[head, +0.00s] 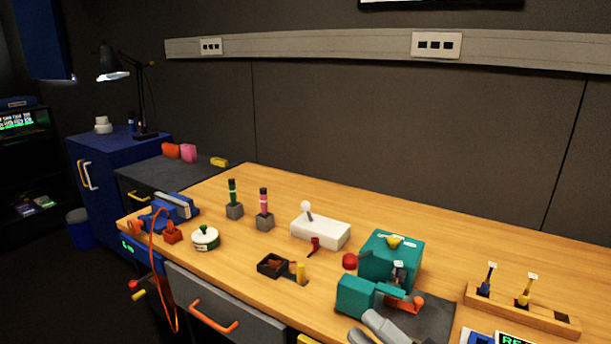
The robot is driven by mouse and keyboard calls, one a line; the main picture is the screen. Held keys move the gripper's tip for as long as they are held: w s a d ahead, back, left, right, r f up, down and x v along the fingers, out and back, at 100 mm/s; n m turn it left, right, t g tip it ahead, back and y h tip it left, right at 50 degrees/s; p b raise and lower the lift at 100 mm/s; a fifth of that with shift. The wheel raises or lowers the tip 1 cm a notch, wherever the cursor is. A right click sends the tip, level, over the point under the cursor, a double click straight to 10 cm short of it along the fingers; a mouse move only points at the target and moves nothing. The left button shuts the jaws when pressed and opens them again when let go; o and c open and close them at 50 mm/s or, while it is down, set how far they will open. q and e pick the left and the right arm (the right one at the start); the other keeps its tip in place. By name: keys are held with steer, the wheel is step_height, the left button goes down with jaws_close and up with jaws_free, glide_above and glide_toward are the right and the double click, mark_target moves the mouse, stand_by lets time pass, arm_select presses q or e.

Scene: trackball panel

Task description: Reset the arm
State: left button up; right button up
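My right gripper (362,326) shows only as grey rounded parts at the bottom edge, right of centre. It is just in front of a teal machine (377,262), and most of it is cut off by the frame. I cannot tell whether its fingers are apart or together, and I see nothing held in it. The teal machine has a yellow part on top, a lower teal block (355,297) and an orange piece (405,304) at its base. My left gripper is not in view.
The wooden table (460,260) holds a white box with a lever (320,232), a black tray (272,265), a green-and-white round object (205,238), two upright handles in grey blocks and a wooden rack (520,309). An orange cord (163,285) hangs at left. The back right is clear.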

steer(key=s+d+f+m+g+h, duration=0.1)
steer(key=s+d+f+m+h, duration=0.2)
steer(key=f+m, duration=0.4)
steer(key=s+d+f+m+g+h+p, duration=0.1)
steer(key=s+d+f+m+h, duration=0.3)
steer(key=s+f+m+h, duration=0.2)
steer(key=s+d+f+m+g+h+p, duration=0.1)
steer(key=s+d+f+m+g+h, duration=0.1)
steer(key=s+f+m+h, duration=0.3)
step_height(320, 180, down, 6)
steer(key=d+m, duration=0.1)
steer(key=m, duration=0.3)
steer(key=shift+s+d+m+h, duration=0.15)
steer(key=shift+d+m+h, duration=0.15)
